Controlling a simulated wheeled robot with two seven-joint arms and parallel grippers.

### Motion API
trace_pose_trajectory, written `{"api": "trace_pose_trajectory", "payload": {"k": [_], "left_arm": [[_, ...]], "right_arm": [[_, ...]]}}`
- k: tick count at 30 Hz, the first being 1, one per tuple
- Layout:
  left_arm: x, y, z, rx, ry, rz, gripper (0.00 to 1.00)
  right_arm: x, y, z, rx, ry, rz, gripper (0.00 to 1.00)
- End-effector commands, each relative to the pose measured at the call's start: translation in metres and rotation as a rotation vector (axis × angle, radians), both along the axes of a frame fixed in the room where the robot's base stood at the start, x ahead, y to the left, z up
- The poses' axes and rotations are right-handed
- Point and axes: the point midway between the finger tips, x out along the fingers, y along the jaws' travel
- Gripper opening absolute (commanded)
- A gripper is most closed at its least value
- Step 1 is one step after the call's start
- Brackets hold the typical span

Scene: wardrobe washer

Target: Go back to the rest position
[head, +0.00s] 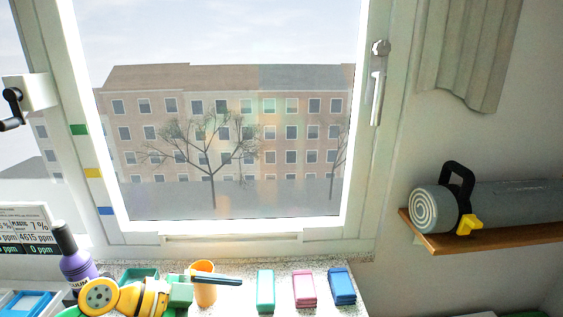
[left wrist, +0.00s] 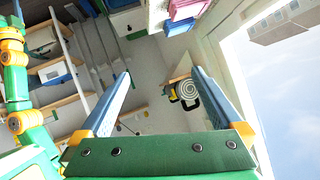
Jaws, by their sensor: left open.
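My left gripper (left wrist: 160,74) is open in the left wrist view, its two blue fingers spread wide with nothing between them. In the head view, my yellow and green left arm enters low at the left, and a dark finger of the left gripper reaches right in front of the orange cup (head: 204,267). The cup stands on the speckled windowsill; I cannot tell whether the finger touches it. My right gripper is in neither view.
Green (head: 265,290), pink (head: 304,288) and blue (head: 341,286) packs stand on the sill. A purple bottle (head: 76,262) is at left. A rolled grey mat (head: 440,210) lies on a wooden shelf (head: 490,238) at right. The window handle (head: 377,85) sticks out.

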Motion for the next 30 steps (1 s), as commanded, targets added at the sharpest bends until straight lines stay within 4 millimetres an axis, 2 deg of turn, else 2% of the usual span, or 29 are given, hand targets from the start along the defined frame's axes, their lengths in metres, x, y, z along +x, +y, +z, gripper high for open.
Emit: {"api": "trace_pose_trajectory", "payload": {"k": [1, 3, 5, 7, 8, 9, 11, 12, 14, 15, 18, 21, 24, 29, 30], "left_arm": [[-0.001, -0.02, 0.01, -0.098, -0.061, -0.012, 1.0], [0.0, -0.046, 0.036, -0.278, -0.184, 0.014, 1.0], [0.004, -0.057, 0.061, -0.438, -0.285, 0.095, 1.0], [0.016, -0.049, 0.086, -0.609, -0.382, 0.295, 1.0], [0.022, -0.038, 0.09, -0.663, -0.406, 0.422, 1.0], [0.031, -0.014, 0.085, -0.698, -0.409, 0.624, 1.0], [0.036, 0.028, 0.049, -0.648, -0.334, 0.947, 1.0], [0.029, 0.052, 0.016, -0.561, -0.248, 1.116, 1.0], [0.01, 0.073, -0.03, -0.418, -0.109, 1.274, 1.0], [-0.005, 0.081, -0.056, -0.326, -0.02, 1.339, 1.0], [-0.048, 0.09, -0.107, -0.124, 0.186, 1.412, 1.0], [-0.093, 0.089, -0.143, 0.043, 0.368, 1.413, 1.0], [-0.137, 0.083, -0.166, 0.181, 0.532, 1.372, 1.0], [-0.207, 0.069, -0.187, 0.362, 0.768, 1.249, 1.0], [-0.203, 0.069, -0.202, 0.371, 0.77, 1.247, 1.0]], "right_arm": [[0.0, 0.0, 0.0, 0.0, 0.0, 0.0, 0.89], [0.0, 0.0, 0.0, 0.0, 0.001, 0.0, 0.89], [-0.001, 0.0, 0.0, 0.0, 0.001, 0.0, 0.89], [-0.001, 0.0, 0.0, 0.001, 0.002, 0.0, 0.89], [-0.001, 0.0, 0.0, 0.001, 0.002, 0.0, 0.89], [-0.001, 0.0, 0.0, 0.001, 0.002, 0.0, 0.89], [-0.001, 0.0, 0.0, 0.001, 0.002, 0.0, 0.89], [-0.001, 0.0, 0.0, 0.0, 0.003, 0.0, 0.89], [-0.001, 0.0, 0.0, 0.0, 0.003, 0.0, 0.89], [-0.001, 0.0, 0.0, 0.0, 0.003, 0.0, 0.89], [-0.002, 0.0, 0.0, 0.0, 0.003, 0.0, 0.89], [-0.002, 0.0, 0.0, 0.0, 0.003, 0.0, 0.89], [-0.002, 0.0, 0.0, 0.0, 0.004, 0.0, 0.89], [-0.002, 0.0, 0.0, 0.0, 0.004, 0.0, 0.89], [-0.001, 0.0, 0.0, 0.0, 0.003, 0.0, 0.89]]}}
